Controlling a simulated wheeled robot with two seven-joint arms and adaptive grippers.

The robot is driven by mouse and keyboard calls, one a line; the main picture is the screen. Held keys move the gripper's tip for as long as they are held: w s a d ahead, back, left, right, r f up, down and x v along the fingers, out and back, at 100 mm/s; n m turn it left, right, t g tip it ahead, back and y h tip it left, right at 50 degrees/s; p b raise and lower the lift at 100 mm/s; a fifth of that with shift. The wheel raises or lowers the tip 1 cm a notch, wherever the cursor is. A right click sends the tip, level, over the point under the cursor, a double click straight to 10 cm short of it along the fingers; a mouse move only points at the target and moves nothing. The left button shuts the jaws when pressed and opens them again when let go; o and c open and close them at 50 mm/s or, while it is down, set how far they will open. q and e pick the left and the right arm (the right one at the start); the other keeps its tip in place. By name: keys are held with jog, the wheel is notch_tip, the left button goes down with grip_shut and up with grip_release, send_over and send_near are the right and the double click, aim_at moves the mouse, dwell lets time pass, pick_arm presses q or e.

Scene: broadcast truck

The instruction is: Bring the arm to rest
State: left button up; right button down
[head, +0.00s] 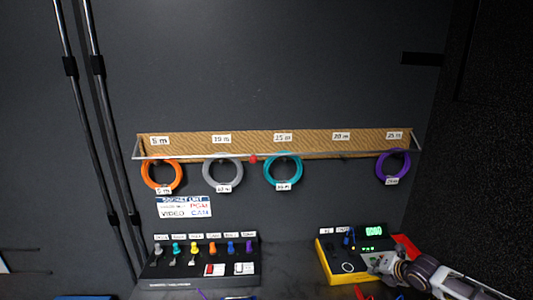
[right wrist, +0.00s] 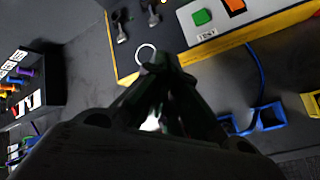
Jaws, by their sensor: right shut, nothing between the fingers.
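My right gripper (head: 372,262) comes in from the lower right in the head view, close to the front right of a yellow-edged black tester box (head: 340,268). In the right wrist view my right gripper (right wrist: 158,62) is dark, with its fingertips together and nothing between them. Its tips show over the edge of the box's panel, beside a white ring marking (right wrist: 146,53). I cannot tell whether they touch the box. My left gripper is not in the head view.
A wooden rail (head: 260,145) on the wall carries orange (head: 145,180), grey (head: 207,180), teal (head: 267,178) and purple (head: 379,170) cable coils. A black panel (head: 195,272) with coloured plugs stands left of the tester box.

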jog(key=s+a+f+m+g+y, duration=0.1)
jog(key=s+a+f+m, duration=0.2)
jog(key=a, duration=0.5)
jog(key=s+a+f+m+g, duration=0.1)
jog(key=s+a+f, duration=0.1)
jog(key=s+a, duration=0.35)
jog(key=s+a+m+g, duration=0.1)
jog(key=s+a+m, duration=1)
jog(key=s+m, duration=0.1)
jog(key=s+d+r+m+g+h, duration=0.25)
jog(key=s+d+m, duration=0.45)
jog(key=s+m, duration=0.45)
notch_tip(320, 180, down, 33)
jog(key=s, duration=0.3)
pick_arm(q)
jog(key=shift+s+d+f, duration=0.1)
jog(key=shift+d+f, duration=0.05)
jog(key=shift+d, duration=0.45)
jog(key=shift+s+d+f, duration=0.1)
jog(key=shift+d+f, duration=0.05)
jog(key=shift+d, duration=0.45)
pick_arm(e)
jog(key=s+d+f+g, duration=0.1)
jog(key=s+d+f, duration=0.1)
jog(key=s+f, duration=0.8)
jog(key=s+d+f+n+g, duration=0.1)
jog(key=s+d+f, duration=0.1)
jog(key=s+f, duration=0.9)
jog(key=shift+s+d, duration=0.2)
jog(key=shift+s, duration=0.4)
